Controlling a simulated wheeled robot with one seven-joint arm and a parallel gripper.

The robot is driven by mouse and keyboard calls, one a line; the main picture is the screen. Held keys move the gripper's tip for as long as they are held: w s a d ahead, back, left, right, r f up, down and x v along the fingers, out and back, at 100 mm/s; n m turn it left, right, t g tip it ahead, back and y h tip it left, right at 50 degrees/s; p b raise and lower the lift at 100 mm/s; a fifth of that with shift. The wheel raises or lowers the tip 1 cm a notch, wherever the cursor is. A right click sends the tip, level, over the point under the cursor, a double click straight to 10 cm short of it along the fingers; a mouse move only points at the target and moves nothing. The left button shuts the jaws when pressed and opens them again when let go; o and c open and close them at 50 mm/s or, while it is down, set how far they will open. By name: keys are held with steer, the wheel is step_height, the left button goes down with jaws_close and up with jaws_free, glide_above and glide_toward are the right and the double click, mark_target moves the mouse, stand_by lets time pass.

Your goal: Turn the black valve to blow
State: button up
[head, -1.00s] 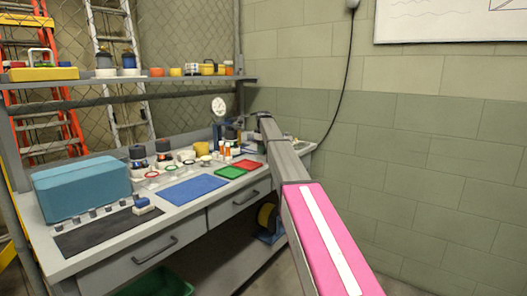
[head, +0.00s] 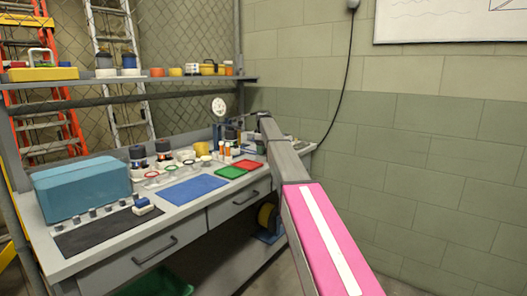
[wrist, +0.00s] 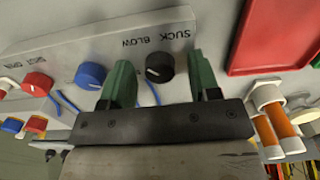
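In the wrist view the black valve (wrist: 160,67) is a round knob on a grey panel (wrist: 150,38). The words SUCK and BLOW appear upside down above it. A pale mark shows on the knob's left side; its exact pointing is hard to tell. My gripper (wrist: 160,60) is open, with one green finger to the left of the knob and one to the right. Gaps show on both sides, so the fingers look apart from it. In the head view the far end of my arm reaches the bench's back right corner, where the valve cannot be made out.
A blue knob (wrist: 90,75) and a red knob (wrist: 37,84) sit left of the gripper. A red tray (wrist: 243,55) and orange-and-white vials (wrist: 276,120) lie to the right. A round gauge (head: 218,106) stands behind on the bench (head: 105,252).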

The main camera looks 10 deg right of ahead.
steer(key=shift+r, duration=0.1)
step_height(320, 180, up, 11)
steer(key=shift+f, duration=0.2)
stand_by(0.5)
